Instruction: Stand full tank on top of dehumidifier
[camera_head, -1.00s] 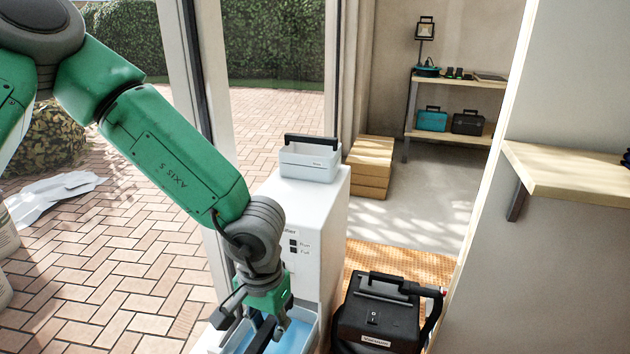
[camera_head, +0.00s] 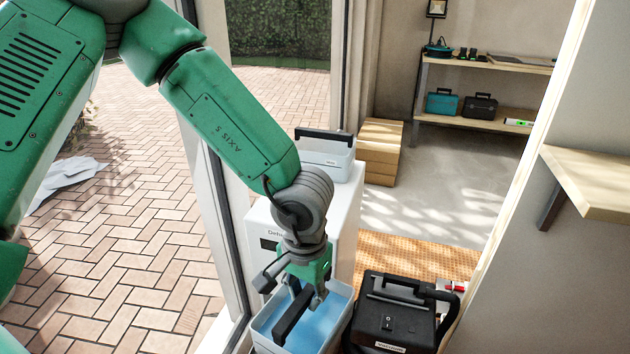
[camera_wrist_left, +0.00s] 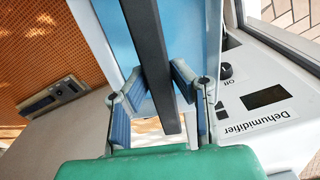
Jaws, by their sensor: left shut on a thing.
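The full tank (camera_head: 268,345) is a pale open box with blue water in it and a black bar handle (camera_head: 291,317). It is low in front of the white dehumidifier (camera_head: 345,215). My left gripper (camera_head: 304,298) is shut on the handle from above. In the left wrist view the handle (camera_wrist_left: 150,50) runs between the fingers, with blue water (camera_wrist_left: 118,35) behind it. The dehumidifier's labelled front (camera_wrist_left: 285,120) is at the right there. Whether the tank's base touches anything is hidden. My right gripper is out of view.
A second pale tank (camera_head: 325,153) with a black handle stands on the dehumidifier's top. A black vacuum (camera_head: 390,318) stands close to the right of the full tank. A door frame (camera_head: 222,190) is at the left, and cardboard boxes (camera_head: 379,160) are behind.

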